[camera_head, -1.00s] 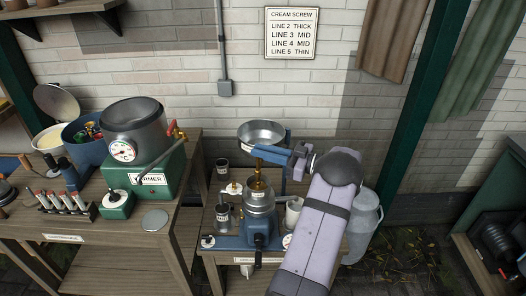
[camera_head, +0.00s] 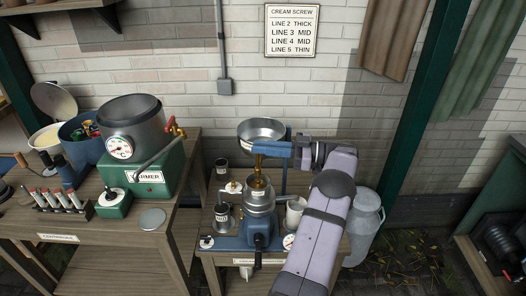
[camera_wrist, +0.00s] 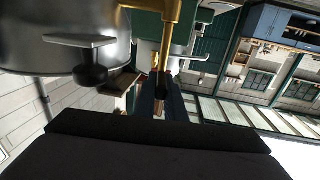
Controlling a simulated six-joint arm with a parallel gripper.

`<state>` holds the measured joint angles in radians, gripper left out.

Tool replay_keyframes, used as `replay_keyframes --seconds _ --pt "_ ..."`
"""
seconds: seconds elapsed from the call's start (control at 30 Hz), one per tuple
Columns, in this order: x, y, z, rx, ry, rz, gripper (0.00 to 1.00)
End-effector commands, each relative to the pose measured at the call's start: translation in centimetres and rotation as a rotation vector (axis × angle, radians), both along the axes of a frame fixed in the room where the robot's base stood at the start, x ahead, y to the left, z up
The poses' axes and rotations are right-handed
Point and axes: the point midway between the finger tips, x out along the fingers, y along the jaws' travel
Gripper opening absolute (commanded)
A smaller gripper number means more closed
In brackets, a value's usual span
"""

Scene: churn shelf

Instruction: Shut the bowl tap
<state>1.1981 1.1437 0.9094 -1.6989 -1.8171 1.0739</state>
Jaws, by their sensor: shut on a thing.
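The steel bowl (camera_head: 262,127) stands on a blue post above the separator (camera_head: 260,205). Its brass tap (camera_head: 258,169) hangs below the bowl, over the separator's top. My gripper (camera_head: 262,147) reaches in from the right, just under the bowl, and is shut on the bowl tap. In the wrist view, the gripper's fingers (camera_wrist: 161,92) close around a brass part of the tap (camera_wrist: 172,14). The finger contact is partly hidden in the head view.
The green warmer (camera_head: 150,178) with a pot and spout stands on the left table. A milk can (camera_head: 366,225) stands on the floor at the right. A sign hangs on the brick wall.

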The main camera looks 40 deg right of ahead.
Motion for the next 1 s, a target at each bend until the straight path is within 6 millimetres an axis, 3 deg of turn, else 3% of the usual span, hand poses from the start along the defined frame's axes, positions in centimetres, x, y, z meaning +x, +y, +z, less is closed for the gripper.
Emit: replay_keyframes --seconds 0.43,0.47,0.5,0.53,1.0 --pt "-0.02 -0.07 0.2 -0.005 0.0 0.016 0.0" --pt "-0.02 -0.07 0.2 -0.005 0.0 0.016 0.17" --pt "-0.03 -0.06 0.19 -0.005 0.0 0.016 0.27" --pt "-0.03 -0.06 0.18 -0.005 0.0 0.016 0.29" --pt "-0.75 -0.65 -0.1 -0.004 0.001 0.016 0.29"
